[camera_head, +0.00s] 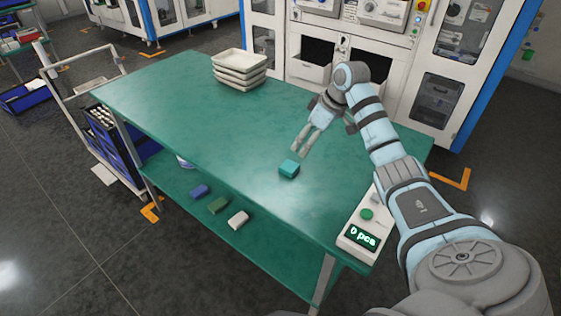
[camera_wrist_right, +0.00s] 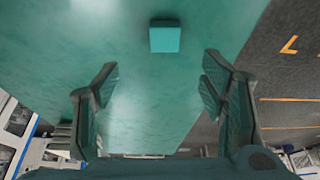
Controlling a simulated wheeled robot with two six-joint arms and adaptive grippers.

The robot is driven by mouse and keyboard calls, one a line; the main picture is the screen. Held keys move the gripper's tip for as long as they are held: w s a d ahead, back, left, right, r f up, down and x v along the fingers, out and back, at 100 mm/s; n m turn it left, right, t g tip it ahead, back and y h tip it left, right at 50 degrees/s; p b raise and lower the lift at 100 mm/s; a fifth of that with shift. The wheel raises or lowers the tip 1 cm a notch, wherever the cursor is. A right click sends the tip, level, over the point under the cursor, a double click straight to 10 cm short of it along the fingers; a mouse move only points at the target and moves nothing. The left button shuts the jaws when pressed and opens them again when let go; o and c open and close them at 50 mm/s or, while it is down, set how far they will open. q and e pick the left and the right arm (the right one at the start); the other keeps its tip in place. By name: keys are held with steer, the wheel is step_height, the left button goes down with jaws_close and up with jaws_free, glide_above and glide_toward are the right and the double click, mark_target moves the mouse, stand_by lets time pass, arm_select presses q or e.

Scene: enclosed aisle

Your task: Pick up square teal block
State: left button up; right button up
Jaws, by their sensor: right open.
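The square teal block (camera_head: 289,168) lies on the green table top (camera_head: 190,110), near its front edge. In the right wrist view the teal block (camera_wrist_right: 164,37) shows at the top, beyond the fingertips and roughly midway between them. My right gripper (camera_head: 302,150) is open and empty, above the table just behind the block in the head view. Its two spread fingers (camera_wrist_right: 160,80) show in the right wrist view, apart from the block. My left gripper is not in view.
A stack of beige trays (camera_head: 240,68) stands at the table's far edge. A scale (camera_head: 362,238) reading "0 pcs" sits at the right front corner. The table's middle is clear.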

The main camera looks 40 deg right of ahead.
glide_above(293, 167)
steer(key=s, duration=0.3)
steer(key=f, duration=0.4)
steer(key=d+f, duration=0.1)
steer(key=f, duration=0.1)
steer(key=shift+w+f, duration=0.15)
steer(key=shift+w, duration=0.05)
steer(key=b+x, duration=0.1)
steer(key=x, duration=0.5)
steer(key=shift+w, duration=0.1)
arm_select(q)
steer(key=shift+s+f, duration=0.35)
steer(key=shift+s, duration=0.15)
arm_select(e)
steer(key=shift+s+r, duration=0.2)
steer(key=shift+c, duration=1.2)
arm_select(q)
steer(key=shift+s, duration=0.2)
arm_select(e)
steer(key=c, duration=1)
